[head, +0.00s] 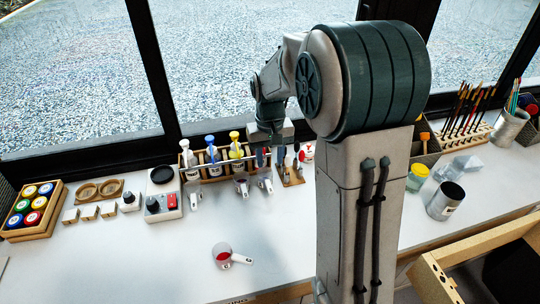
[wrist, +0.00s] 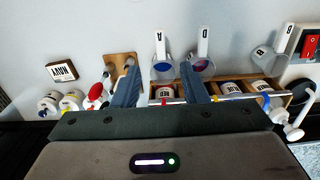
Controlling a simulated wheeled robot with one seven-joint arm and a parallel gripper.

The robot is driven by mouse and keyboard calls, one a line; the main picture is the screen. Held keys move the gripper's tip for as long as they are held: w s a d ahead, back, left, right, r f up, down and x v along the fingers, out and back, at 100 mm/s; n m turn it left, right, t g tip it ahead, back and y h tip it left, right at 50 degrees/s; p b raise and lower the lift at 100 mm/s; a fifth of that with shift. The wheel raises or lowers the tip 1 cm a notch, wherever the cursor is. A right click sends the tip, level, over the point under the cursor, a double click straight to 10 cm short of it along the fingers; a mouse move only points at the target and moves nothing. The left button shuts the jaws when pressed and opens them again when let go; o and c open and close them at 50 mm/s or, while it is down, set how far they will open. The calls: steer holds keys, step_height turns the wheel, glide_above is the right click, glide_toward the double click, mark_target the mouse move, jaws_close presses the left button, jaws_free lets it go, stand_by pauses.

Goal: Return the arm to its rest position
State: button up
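My arm reaches out over the white bench to the back, and its links hide part of the bench. My gripper (head: 271,157) is near the right end of the rack of pump bottles by the window. In the wrist view my gripper (wrist: 160,92) shows two dark fingers spread apart with a clear gap. I see nothing held between them. Handled cups, one with blue (wrist: 163,68) and one with red and blue inside (wrist: 201,67), lie beyond the fingertips. The wooden rack (wrist: 263,85) with bottles is close to the right finger.
A wooden tool stand (head: 291,176) is right beside the gripper. Pump bottles (head: 211,152) stand upright to its left. A handled cup with red inside (head: 222,253) is on the front bench. A grey can (head: 445,201) and a brush rack (head: 466,135) are at right.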

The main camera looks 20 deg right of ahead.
steer(key=s+r+t, duration=0.1)
steer(key=s+r, duration=0.2)
steer(key=s, duration=0.7)
steer(key=s+r+t, duration=0.2)
steer(key=s+r, duration=0.1)
steer(key=s, duration=0.8)
steer(key=shift+s+r, duration=0.15)
steer(key=shift+r, duration=0.05)
